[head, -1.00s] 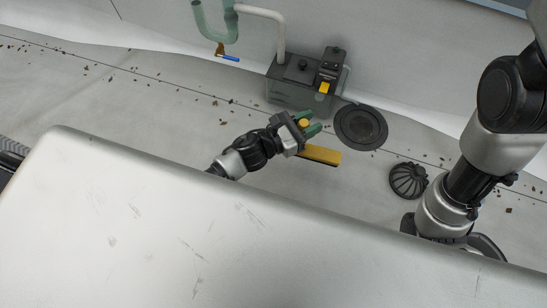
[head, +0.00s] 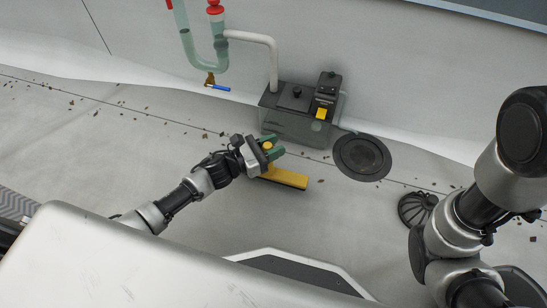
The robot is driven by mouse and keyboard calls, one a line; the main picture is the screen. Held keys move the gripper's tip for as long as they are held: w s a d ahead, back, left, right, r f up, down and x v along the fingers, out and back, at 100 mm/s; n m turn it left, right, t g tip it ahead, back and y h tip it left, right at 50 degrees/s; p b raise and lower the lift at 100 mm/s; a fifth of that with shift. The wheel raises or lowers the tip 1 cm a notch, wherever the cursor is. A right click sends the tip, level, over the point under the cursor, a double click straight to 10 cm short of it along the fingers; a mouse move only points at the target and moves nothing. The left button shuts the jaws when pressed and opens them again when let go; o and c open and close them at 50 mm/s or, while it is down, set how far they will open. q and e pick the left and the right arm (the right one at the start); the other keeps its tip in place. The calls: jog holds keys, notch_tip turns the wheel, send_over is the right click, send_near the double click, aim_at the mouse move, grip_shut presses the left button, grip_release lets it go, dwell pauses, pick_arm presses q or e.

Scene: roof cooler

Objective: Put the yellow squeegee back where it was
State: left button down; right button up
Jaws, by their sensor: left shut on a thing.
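The yellow squeegee (head: 285,177) is at the middle of the head view, with its yellow bar and dark lower edge close to the grey roof floor. I cannot tell whether the bar touches the floor. My left gripper (head: 268,149), with green fingers, is shut on the squeegee's yellow handle end, which shows between the fingers. My fingers and wrist hide most of the handle. My right arm comes in at the right edge, and its gripper is out of view.
A grey box with a yellow tag (head: 300,112) stands behind my left gripper. A round dark drain (head: 362,157) is to its right, and a domed black strainer (head: 416,207) lies farther right. A glass U-tube (head: 203,62) with a blue-handled valve hangs behind. Leaf debris dots the floor.

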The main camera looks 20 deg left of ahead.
pick_arm(q)
jog(key=shift+f+b, duration=1.3)
jog(key=shift+f, duration=0.5)
jog(key=shift+f, duration=0.2)
jog(key=c, duration=0.8)
grip_release()
jog(key=shift+r, duration=0.1)
jog(key=shift+r, duration=0.15)
jog(key=shift+p+v, duration=2.45)
jog(key=shift+v, duration=3.55)
